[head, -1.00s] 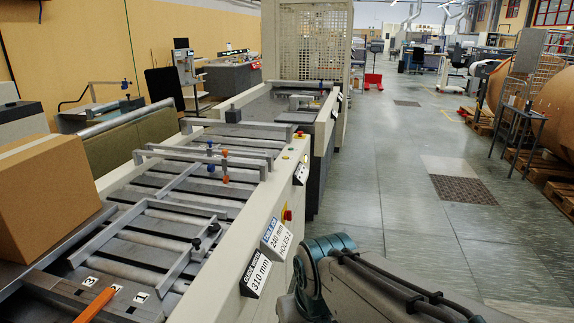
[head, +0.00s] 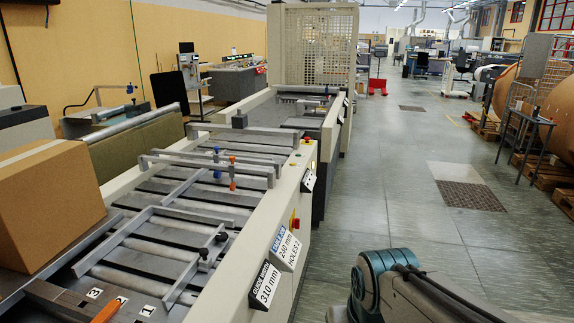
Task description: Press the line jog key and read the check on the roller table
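The roller table (head: 135,245) runs from the lower left away from me, with grey rollers and guide bars on it. Small round controls (head: 306,141), one yellowish, sit on the far part of its right rail. I cannot tell which control is the line jog key. A tilted card (head: 265,285) reads 310 mm, and another (head: 286,248) reads 240 mm, holes 2. An orange pointer (head: 108,311) lies by the numbers 1 and 3. My gripper is out of view; only my arm shows at lower right.
A cardboard box (head: 48,205) stands at the left end of the table. A caged machine (head: 318,50) stands beyond it. The floor aisle (head: 395,190) to the right is clear, with pallets and large rolls (head: 555,125) at far right.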

